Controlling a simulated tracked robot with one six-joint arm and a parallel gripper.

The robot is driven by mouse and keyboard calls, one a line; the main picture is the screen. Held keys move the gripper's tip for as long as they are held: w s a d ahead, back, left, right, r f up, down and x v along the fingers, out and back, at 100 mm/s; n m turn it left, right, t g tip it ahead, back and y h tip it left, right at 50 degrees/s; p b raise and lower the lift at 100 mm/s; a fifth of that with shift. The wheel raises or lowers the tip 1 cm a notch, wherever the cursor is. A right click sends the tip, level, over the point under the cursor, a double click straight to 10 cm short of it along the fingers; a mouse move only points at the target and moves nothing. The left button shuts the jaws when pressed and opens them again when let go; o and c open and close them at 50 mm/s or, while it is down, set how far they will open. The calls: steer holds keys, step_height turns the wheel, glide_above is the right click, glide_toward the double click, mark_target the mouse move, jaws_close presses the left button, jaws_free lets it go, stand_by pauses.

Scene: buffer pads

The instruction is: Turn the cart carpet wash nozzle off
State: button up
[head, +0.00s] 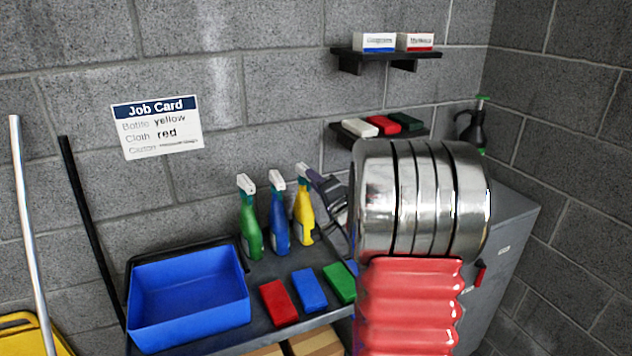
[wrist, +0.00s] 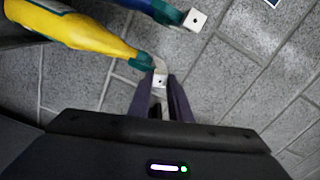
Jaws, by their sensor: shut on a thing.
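A yellow spray bottle (head: 303,224) with a green-and-white head stands at the right end of a row on the cart. It also shows in the wrist view (wrist: 95,38). Its small white nozzle (wrist: 160,79) sits between the tips of my gripper (wrist: 160,90), which is shut on it. In the head view my gripper (head: 314,180) is at the bottle's head, partly hidden by my arm. A blue bottle (head: 279,222) and a green bottle (head: 250,228) stand to its left. The blue bottle's white nozzle (wrist: 195,20) is apart from my fingers. I cannot read which bottle is carpet wash.
A blue bin (head: 190,300) and red (head: 278,303), blue (head: 310,290) and green (head: 340,283) cloths lie on the cart (head: 262,272). A job card (head: 157,127) reads bottle yellow, cloth red. Wall shelves (head: 385,53) and a grey cabinet (head: 512,215) are at the right.

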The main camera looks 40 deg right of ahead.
steer(key=n, duration=1.4)
steer(key=shift+f+n, duration=0.25)
steer(key=shift+n, duration=0.05)
steer(key=o, duration=0.6)
steer(key=shift+r, duration=0.15)
steer(key=v, duration=0.7)
stand_by(0.5)
